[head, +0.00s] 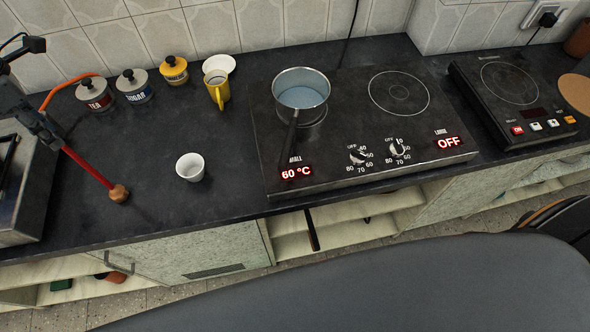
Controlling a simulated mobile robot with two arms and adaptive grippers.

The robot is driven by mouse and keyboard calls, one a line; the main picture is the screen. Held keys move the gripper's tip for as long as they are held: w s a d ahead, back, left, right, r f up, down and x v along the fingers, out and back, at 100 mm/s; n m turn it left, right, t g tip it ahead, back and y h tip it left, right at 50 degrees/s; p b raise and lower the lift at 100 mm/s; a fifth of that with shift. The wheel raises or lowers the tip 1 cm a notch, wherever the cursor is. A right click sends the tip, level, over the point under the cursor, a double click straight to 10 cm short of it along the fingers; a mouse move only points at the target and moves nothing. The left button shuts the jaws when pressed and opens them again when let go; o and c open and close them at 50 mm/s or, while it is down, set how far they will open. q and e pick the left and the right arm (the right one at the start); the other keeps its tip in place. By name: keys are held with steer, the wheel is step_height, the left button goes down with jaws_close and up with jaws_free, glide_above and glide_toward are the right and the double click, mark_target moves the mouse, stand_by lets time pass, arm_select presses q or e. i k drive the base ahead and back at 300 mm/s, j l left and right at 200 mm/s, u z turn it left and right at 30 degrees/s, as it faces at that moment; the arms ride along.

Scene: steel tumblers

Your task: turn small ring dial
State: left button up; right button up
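The small ring dial (358,156) is the left knob on the front of the black two-ring hob (340,135). The red display (296,173) at the hob's front left reads 60 °C. A steel saucepan (301,87) with bluish content stands on the left ring, its dark handle pointing to the front. The large ring dial (398,148) is to the right, with its display (449,142) reading OFF. My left gripper (108,134) is at the far left, well away from the dial, its red-orange fingers spread apart and empty. My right gripper is not in view.
A white cup (190,167) stands between my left gripper and the hob. Lidded jars (133,85), a yellow mug (217,89) and a white bowl (219,65) stand behind. A separate cooker (513,100) is at the right. The counter's front left is mostly clear.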

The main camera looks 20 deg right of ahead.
mark_target(356, 157)
steer(key=z, duration=1.1)
